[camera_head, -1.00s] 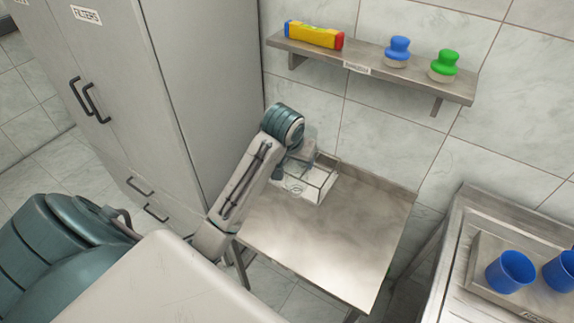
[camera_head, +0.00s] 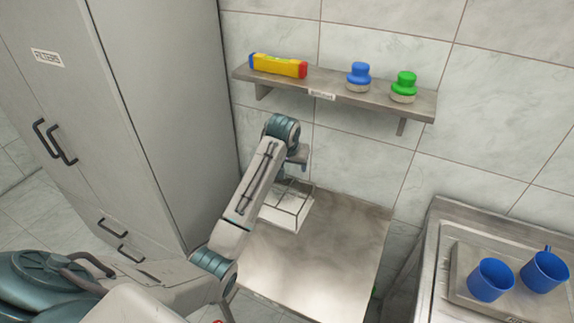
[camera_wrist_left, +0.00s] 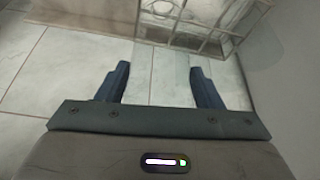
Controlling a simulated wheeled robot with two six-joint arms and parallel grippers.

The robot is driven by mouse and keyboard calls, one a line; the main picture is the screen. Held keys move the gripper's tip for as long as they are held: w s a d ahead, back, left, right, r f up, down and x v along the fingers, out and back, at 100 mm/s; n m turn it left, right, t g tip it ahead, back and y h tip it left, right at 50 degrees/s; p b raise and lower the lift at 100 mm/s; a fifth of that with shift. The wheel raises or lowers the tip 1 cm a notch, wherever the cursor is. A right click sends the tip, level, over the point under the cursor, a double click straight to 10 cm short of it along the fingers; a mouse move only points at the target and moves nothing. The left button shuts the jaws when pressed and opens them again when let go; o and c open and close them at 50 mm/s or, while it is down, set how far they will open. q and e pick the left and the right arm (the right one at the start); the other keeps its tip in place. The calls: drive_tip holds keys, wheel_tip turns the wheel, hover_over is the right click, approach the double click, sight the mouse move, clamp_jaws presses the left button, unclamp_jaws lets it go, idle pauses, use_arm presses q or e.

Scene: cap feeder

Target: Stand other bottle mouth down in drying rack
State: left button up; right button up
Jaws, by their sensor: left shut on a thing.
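The wire drying rack (camera_head: 303,210) stands at the back left corner of the steel table, below the shelf. It also shows at the top of the left wrist view (camera_wrist_left: 185,38). My left gripper (camera_head: 297,163) is above and behind the rack in the head view, partly hidden by its own arm. In the left wrist view its two dark fingers (camera_wrist_left: 160,85) are spaced apart on a faint see-through thing, seemingly a clear bottle (camera_wrist_left: 165,78). Its outline and mouth direction are not clear. My right gripper is not in view.
The steel table (camera_head: 320,255) is bare in front of the rack. A wall shelf (camera_head: 335,88) above holds a yellow-red box (camera_head: 278,66), a blue-topped item (camera_head: 358,75) and a green-topped item (camera_head: 403,86). A tall cabinet (camera_head: 130,110) stands left; blue mugs (camera_head: 490,280) stand right.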

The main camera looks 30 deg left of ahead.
sight(290, 191)
use_arm(q)
wheel_tip(290, 191, down, 11)
drive_tip(key=b, duration=0.2)
drive_tip(key=shift+s+b, duration=0.1)
drive_tip(key=shift+b, duration=0.3)
drive_tip(key=shift+f, duration=0.55)
drive_tip(key=o, duration=1)
drive_tip(key=shift+o, duration=0.2)
